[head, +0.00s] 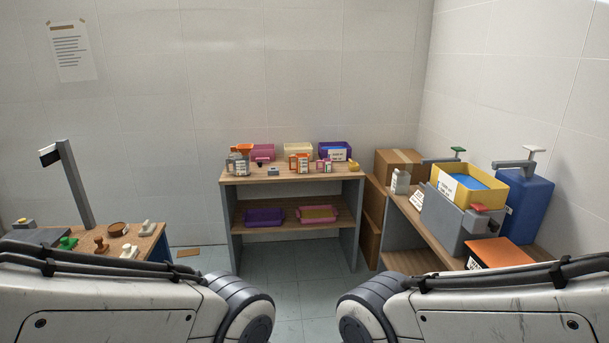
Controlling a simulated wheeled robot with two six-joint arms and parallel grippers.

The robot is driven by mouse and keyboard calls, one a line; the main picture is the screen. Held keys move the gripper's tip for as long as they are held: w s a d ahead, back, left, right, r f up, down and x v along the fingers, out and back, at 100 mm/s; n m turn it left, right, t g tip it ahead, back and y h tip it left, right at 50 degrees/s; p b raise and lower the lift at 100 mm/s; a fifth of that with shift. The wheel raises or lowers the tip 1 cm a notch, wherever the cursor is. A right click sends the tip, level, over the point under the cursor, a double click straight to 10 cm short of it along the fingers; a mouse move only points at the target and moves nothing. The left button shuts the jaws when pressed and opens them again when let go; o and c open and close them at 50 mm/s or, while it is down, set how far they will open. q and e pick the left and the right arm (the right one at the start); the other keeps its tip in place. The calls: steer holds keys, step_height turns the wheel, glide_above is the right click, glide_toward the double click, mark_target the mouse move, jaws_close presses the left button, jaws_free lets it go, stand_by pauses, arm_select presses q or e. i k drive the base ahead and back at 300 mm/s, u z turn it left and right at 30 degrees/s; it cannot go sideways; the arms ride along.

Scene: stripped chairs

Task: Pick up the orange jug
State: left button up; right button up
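I cannot make out a clear orange jug in the head view. A small orange container (242,148) stands at the left end of the back table, partly hidden behind a grey-and-white item; its shape is too small to tell. Small orange-and-white boxes (302,163) stand near the middle of that table. A box with an orange top (500,252) sits on the right-hand table. My two arms cross the bottom of the view, but neither gripper shows.
The back table (345,175) holds several bins and has a lower shelf with purple (264,217) and pink (318,214) trays. A yellow tray (480,191) and blue container (525,205) stand right. A table with stamps (120,230) is left. Floor (300,290) between is clear.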

mark_target(302, 159)
steer(key=i, duration=3.75)
steer(key=u, duration=0.75)
